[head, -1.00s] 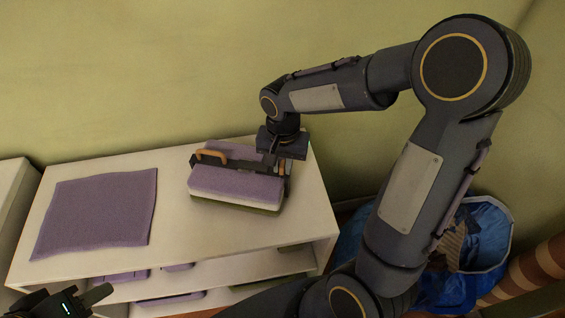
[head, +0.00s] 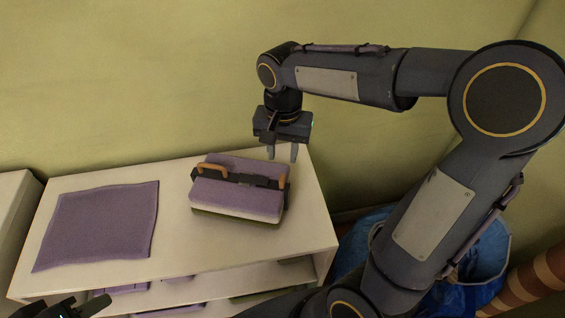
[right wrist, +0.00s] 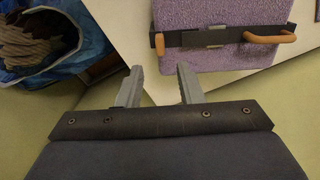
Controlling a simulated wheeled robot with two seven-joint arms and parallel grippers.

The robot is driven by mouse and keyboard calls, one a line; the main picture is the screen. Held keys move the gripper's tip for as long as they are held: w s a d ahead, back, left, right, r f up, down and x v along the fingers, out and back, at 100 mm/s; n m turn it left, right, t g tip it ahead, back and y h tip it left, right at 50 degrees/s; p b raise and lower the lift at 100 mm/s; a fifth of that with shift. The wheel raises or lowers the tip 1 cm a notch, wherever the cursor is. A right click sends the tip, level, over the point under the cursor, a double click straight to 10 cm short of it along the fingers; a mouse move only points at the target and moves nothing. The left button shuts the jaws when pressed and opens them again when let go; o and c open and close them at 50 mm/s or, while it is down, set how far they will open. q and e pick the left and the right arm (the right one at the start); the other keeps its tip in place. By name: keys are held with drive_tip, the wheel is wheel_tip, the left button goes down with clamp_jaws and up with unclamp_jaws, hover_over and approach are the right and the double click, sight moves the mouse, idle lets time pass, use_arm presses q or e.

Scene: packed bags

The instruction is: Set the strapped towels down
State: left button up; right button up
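The strapped towels (head: 238,196), a purple, white and olive stack bound by a black strap with tan handles, rest on the white shelf top (head: 175,240). They also show in the right wrist view (right wrist: 215,12). My right gripper (head: 282,152) is open and empty, raised above and behind the bundle's right end, apart from it. Its two grey fingers also show in the right wrist view (right wrist: 158,88). My left gripper (head: 75,306) is at the bottom left edge, partly cut off; its fingers are not clear enough to judge.
A purple cloth (head: 98,222) lies flat on the left of the shelf top. Folded towels (head: 170,311) lie on the lower shelves. A blue bag (head: 478,262) stands right of the shelf, partly behind my right arm; rope-like contents (right wrist: 28,45) show in the wrist view.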

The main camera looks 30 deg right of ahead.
drive_tip(key=s+a+n+t+y, duration=0.1)
drive_tip(key=s+n+t+y, duration=0.2)
drive_tip(key=s, duration=1.3)
drive_tip(key=n+t, duration=0.2)
drive_tip(key=n, duration=0.1)
drive_tip(key=shift+r+t+y, duration=0.3)
drive_tip(key=shift+r+y, duration=0.05)
drive_tip(key=shift+y, duration=0.05)
drive_tip(key=shift+s+a, duration=0.1)
wheel_tip(320, 180, up, 3)
drive_tip(key=p, duration=0.3)
drive_tip(key=shift+r, duration=0.15)
